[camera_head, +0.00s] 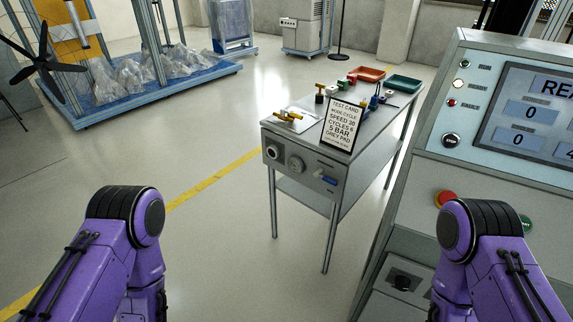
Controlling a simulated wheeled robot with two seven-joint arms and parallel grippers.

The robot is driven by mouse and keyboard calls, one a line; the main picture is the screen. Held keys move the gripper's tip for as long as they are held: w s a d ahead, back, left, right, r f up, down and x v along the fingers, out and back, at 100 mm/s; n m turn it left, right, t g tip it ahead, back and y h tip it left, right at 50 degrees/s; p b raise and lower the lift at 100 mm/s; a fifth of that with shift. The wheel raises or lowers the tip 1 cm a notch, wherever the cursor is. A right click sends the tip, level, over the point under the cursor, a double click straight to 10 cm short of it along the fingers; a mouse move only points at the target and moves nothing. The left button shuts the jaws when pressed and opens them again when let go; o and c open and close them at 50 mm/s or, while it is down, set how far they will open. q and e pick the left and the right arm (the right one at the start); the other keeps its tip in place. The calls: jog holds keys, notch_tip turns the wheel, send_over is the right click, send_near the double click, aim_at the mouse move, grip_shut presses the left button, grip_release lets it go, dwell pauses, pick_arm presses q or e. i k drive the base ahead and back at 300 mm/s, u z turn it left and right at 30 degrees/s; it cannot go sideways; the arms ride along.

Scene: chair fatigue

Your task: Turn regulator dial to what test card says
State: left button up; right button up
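The test card (343,125) stands tilted on the small grey table. It reads "TEST CARD", "SPEED 30", "CYCLES 6", "5 BAR" and "GREY PAD"; the second line looks like "WORK CYCLE". On the table's front panel are a round gauge-like fitting (273,152) at the left and a round grey knob (296,163) beside it, which looks like the regulator dial. Their markings are too small to read. A blue lever (327,179) is further right on the panel. My two purple arms show at the bottom left and bottom right; both grippers are out of view.
The grey table (300,141) also bears yellow-handled tools (288,116), a red tray (367,74) and a green tray (403,83). A control console (480,120) with a screen and buttons stands close at its right. Floor left of the table is clear.

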aim_at(273, 152)
jog(key=u, duration=1.3)
jog(key=i, duration=0.7)
jog(key=z, duration=2.35)
